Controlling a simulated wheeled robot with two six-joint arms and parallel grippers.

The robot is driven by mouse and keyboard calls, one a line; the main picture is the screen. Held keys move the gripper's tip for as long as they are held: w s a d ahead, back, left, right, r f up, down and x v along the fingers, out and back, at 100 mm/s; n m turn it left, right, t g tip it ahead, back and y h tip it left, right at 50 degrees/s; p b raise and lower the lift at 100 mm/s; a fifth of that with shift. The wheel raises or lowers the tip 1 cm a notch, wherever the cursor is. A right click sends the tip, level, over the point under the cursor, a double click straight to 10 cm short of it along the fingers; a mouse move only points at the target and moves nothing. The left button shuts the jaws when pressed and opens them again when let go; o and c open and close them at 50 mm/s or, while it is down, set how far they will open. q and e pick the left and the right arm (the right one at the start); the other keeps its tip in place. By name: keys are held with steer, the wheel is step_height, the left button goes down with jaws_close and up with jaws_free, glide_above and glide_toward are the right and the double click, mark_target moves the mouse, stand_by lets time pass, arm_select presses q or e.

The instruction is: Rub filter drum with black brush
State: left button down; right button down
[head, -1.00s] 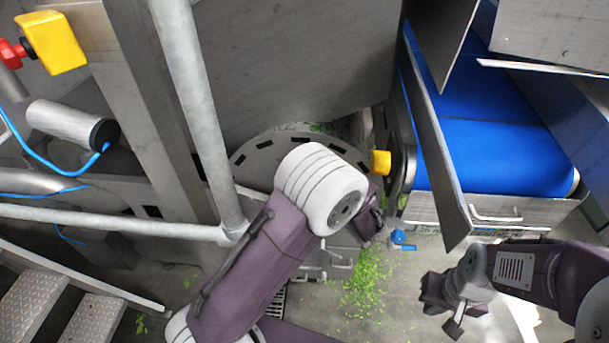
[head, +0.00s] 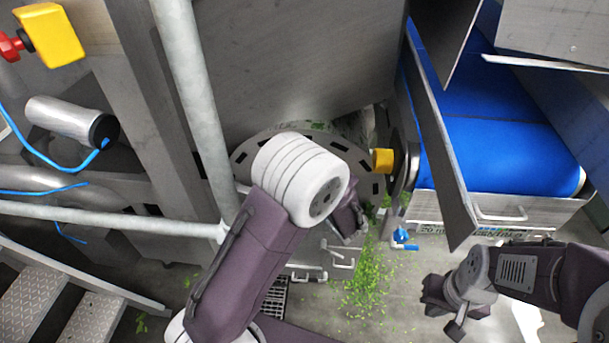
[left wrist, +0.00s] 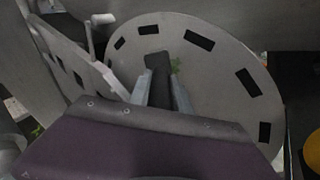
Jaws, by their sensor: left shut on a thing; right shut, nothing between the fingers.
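The filter drum (head: 243,158) shows in the head view as a round grey end plate with dark slots, partly hidden behind my left arm. In the left wrist view its slotted face (left wrist: 215,50) fills the upper middle. My left gripper (left wrist: 163,88) is shut on a dark, blocky thing, which I take for the black brush (left wrist: 158,62). The brush end lies in front of the drum face; I cannot tell whether it touches. In the head view the left fingers are mostly hidden by the wrist. My right gripper (head: 446,310) is shut and empty, low at the right.
A blue conveyor belt (head: 487,150) with metal side plates is at the right. A galvanised post (head: 190,90) and rail stand left of my left arm. Green scraps (head: 368,285) litter the floor. A yellow block (head: 383,160) sits beside the drum; metal steps (head: 60,310) are lower left.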

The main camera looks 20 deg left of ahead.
arm_select(q)
steer(key=shift+d+r, duration=0.1)
steer(key=shift+w+d, duration=0.15)
steer(key=shift+d, duration=0.2)
steer(key=d, duration=0.3)
steer(key=shift+w+d+p, duration=0.25)
steer(key=shift+w+p, duration=0.1)
steer(key=shift+p, duration=0.05)
stand_by(0.4)
steer(key=shift+w, duration=0.1)
steer(key=shift+a, duration=0.1)
